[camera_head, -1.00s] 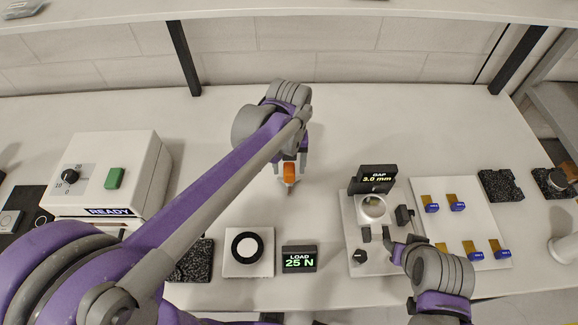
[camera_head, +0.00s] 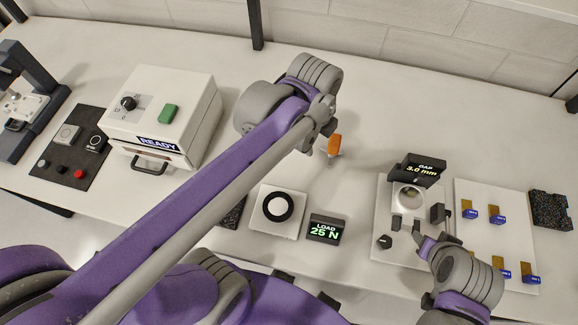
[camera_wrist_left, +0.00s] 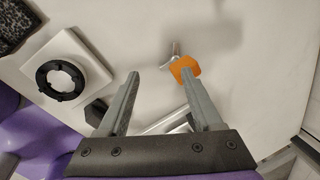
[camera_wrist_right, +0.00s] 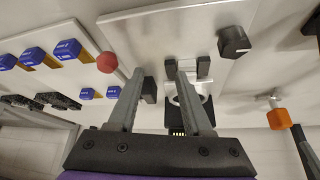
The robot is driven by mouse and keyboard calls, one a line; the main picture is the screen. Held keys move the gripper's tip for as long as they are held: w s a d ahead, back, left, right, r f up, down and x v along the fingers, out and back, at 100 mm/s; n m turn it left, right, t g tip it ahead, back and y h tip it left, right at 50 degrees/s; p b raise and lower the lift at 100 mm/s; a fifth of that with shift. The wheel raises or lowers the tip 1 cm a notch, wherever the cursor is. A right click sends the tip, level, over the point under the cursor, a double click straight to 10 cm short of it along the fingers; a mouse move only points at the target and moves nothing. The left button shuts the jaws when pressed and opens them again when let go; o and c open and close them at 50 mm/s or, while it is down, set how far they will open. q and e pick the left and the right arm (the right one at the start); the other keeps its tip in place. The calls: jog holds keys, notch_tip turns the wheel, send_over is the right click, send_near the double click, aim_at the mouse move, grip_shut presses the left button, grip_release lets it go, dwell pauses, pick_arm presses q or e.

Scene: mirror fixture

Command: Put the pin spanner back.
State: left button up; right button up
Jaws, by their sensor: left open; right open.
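The pin spanner appears to be the orange-handled tool (camera_head: 334,145) with a metal end, on the table behind the load display. My left gripper (camera_head: 318,143) is open just left of it. In the left wrist view, the orange handle (camera_wrist_left: 187,69) is by the right fingertip, not between the fingers (camera_wrist_left: 160,78); whether they touch is unclear. The orange tool also shows in the right wrist view (camera_wrist_right: 279,118). My right gripper (camera_head: 428,243) is open and empty at the front of the mirror fixture (camera_head: 409,200); its fingers also show in the right wrist view (camera_wrist_right: 153,75).
The load display (camera_head: 326,228) reads 25 N, beside a white block with a black ring (camera_head: 278,206). The gap display (camera_head: 418,170) reads 3.0 mm. A plate with blue-and-brass pieces (camera_head: 497,265) stands right. A white READY box (camera_head: 158,110) stands left. The table behind the orange tool is clear.

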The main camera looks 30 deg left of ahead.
pick_arm(q)
jog(key=s+a+f+n+t, duration=0.1)
jog(key=s+n, duration=0.1)
jog(key=n, duration=0.3)
jog(key=s+a+f+n+t, duration=0.1)
jog(key=s+f+n, duration=0.1)
jog(key=n, duration=0.4)
jog(key=s+a+f+n+t, duration=0.1)
jog(key=s+f+n, duration=0.1)
jog(key=n, duration=0.3)
jog(key=shift+s+f+n, duration=0.2)
jog(key=shift+s+n, duration=0.2)
jog(key=n, duration=0.1)
jog(key=s+f+n, duration=0.1)
jog(key=n, duration=0.1)
jog(key=shift+a, duration=0.2)
